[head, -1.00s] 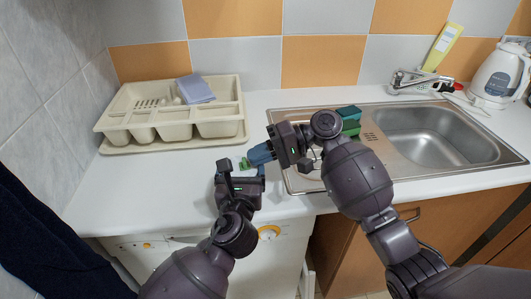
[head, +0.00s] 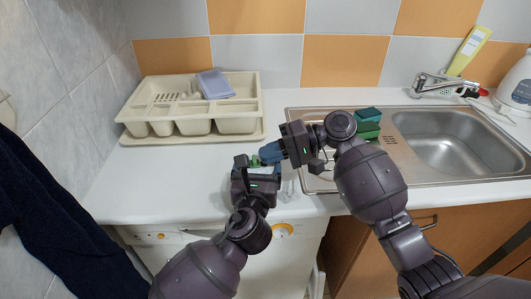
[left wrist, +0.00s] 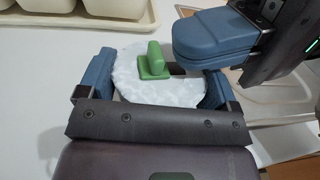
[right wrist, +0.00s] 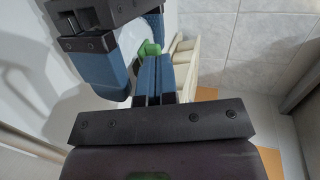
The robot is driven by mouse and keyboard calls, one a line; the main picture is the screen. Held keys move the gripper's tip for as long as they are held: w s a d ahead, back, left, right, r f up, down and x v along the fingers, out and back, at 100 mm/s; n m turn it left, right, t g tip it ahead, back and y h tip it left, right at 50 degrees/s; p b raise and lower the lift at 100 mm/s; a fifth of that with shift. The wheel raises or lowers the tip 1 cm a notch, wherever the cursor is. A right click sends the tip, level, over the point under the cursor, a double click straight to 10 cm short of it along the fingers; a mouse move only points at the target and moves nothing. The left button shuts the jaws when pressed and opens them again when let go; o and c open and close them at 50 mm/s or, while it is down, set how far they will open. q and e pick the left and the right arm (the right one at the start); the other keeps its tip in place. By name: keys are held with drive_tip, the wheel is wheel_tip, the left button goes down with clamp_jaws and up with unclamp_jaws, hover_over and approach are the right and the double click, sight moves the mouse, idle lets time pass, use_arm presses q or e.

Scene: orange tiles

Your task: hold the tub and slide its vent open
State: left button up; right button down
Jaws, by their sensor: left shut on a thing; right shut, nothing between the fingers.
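The tub (left wrist: 135,88) is round and white, with a green slider tab (left wrist: 153,62) upright on its top. A dark opening shows just right of the tab's base in the left wrist view. My left gripper (left wrist: 158,85) is shut on the tub, one blue finger on each side. My right gripper (head: 270,152) is shut and empty, its fingers over the tub's right part, right of the tab. In the right wrist view the green tab (right wrist: 150,48) shows just past the fingertips (right wrist: 152,65); I cannot tell whether they touch. The head view mostly hides the tub.
A beige cutlery tray (head: 195,140) with a blue-grey cloth (head: 214,83) stands at the back left. Green and teal sponges (head: 367,128) lie by the metal sink (head: 440,140) on the right. The white counter (head: 150,190) left of my left gripper is clear.

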drive_tip(key=v, duration=1.3)
drive_tip(key=shift+f, duration=0.35)
use_arm(q)
drive_tip(key=o, duration=0.8)
drive_tip(key=shift+s, duration=0.1)
